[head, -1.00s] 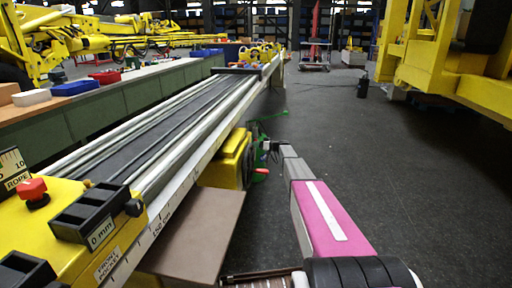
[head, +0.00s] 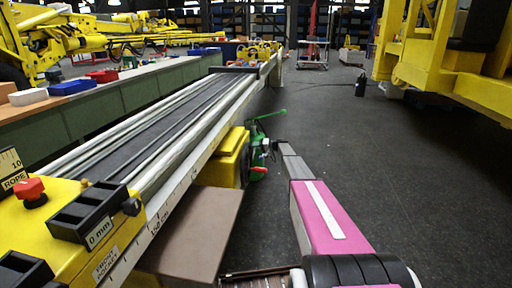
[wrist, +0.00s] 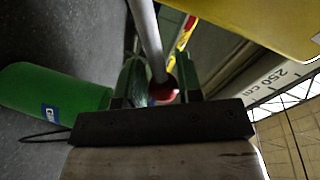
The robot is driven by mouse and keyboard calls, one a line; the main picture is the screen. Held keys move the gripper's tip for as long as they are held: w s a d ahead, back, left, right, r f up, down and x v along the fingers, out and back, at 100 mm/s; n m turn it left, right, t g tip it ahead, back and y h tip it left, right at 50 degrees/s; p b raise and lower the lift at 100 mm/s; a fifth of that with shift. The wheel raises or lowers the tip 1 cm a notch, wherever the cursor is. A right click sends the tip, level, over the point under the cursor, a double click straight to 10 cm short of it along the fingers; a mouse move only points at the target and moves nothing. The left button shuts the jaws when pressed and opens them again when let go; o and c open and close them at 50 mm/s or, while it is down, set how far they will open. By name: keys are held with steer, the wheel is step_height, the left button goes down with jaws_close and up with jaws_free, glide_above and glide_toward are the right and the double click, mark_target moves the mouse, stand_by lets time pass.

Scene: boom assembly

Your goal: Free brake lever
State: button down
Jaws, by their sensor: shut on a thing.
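A grey rod (wrist: 147,38) that looks like the brake lever runs down between my fingers in the wrist view. It has a red rounded end (wrist: 164,93). My gripper (wrist: 160,82) has two green-padded fingers, one on each side of the rod, and is shut on it near the red end. In the head view my gripper (head: 269,149) is small, beside a green winch-like unit (head: 258,160) with a red part (head: 259,170) low on it. A thin green bar (head: 268,115) sticks out above. The exact finger contact is partly hidden.
The long boom (head: 170,130) lies to the left, with a yellow box (head: 217,168) under its edge. A brown panel (head: 190,240) is nearer. A green cylinder (wrist: 55,88) lies left of my fingers in the wrist view.

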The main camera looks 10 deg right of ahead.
steer(key=shift+w+d+f, duration=0.1)
steer(key=shift+w+d, duration=0.05)
steer(key=shift+w, duration=0.1)
stand_by(0.3)
steer(key=c, duration=0.8)
jaws_free()
steer(key=shift+s, duration=0.1)
steer(key=v, duration=1)
steer(key=shift+s+d, duration=0.1)
steer(key=shift+d, duration=0.2)
